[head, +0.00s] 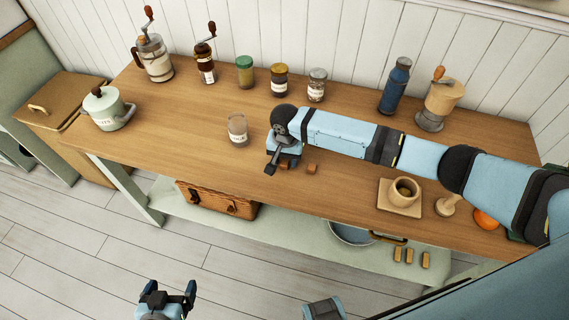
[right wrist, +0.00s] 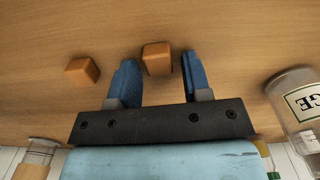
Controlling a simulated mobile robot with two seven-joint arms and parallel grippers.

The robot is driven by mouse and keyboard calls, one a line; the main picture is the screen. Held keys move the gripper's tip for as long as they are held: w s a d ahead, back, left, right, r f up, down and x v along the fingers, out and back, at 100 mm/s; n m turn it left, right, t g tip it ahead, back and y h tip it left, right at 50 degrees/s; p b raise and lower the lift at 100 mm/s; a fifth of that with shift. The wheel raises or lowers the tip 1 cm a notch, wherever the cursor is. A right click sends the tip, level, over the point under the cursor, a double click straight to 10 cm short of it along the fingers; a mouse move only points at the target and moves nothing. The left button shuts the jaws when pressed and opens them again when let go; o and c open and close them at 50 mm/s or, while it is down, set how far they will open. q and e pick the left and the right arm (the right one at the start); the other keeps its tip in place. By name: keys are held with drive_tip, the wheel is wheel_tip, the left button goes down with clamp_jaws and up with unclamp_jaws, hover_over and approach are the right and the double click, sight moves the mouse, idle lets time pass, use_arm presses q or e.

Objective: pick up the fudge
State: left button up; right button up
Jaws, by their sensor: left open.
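Two small brown cubes that look like fudge lie on the wooden tabletop. In the right wrist view, one fudge cube (right wrist: 157,58) is between the fingers of my right gripper (right wrist: 158,78), with space beside it. The other cube (right wrist: 82,70) lies outside the fingers, to the left; in the head view it (head: 312,168) is just right of the gripper. My right gripper (head: 281,166) is open and low over the table in the head view, mostly hiding the cube between its fingers. My left gripper (head: 168,292) is open and empty, in front of the table above the floor.
A labelled glass jar (head: 237,130) stands close left of my right gripper; it also shows in the right wrist view (right wrist: 298,103). Several jars, grinders and a blue bottle (head: 395,86) line the back.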

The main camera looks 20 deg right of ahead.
drive_tip(key=c, duration=0.7)
drive_tip(key=shift+r, duration=0.1)
